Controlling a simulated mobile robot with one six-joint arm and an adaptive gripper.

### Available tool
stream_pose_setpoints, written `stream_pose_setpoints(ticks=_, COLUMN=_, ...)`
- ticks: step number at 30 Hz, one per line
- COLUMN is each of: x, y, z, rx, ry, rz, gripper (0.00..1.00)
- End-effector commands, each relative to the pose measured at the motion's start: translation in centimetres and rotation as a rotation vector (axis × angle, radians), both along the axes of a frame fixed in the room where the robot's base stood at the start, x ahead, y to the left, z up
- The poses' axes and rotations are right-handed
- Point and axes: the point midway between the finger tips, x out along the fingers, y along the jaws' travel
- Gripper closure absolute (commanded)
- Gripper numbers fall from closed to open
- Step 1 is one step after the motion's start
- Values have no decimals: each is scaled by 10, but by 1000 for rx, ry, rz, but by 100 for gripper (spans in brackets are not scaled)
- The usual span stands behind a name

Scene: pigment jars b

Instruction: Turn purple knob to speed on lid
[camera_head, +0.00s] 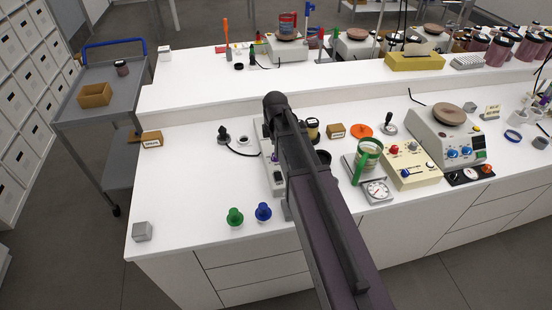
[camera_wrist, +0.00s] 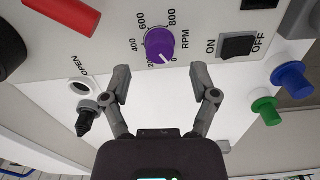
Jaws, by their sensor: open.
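In the head view the device (camera_head: 273,182) is mostly hidden behind my arm. A small jar with a dark lid (camera_head: 313,123) stands behind my arm; no speed on a lid is readable.
A black ON/OFF switch (camera_wrist: 238,44) sits right of the knob. A red cylinder (camera_wrist: 66,14) and a black-tipped fitting by the OPEN label (camera_wrist: 86,118) are left. Green (camera_head: 235,216) and blue (camera_head: 263,211) knobbed pieces stand near the bench's front edge. The bench's left part is mostly clear.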

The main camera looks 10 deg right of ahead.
Motion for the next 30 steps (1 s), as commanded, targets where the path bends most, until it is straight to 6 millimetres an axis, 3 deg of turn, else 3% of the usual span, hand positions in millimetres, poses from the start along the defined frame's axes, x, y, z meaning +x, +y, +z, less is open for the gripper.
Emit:
stream_pose_setpoints(ticks=12, x=0, y=0, z=-31, rx=0, ry=0, rz=0, gripper=24)
stream_pose_setpoints(ticks=28, x=0, y=0, z=-35, rx=0, ry=0, rz=0, gripper=24)
stream_pose_setpoints(ticks=29, x=0, y=0, z=-35, rx=0, ry=0, rz=0, gripper=27)
stream_pose_setpoints(ticks=30, x=0, y=0, z=-35, rx=0, ry=0, rz=0, gripper=39)
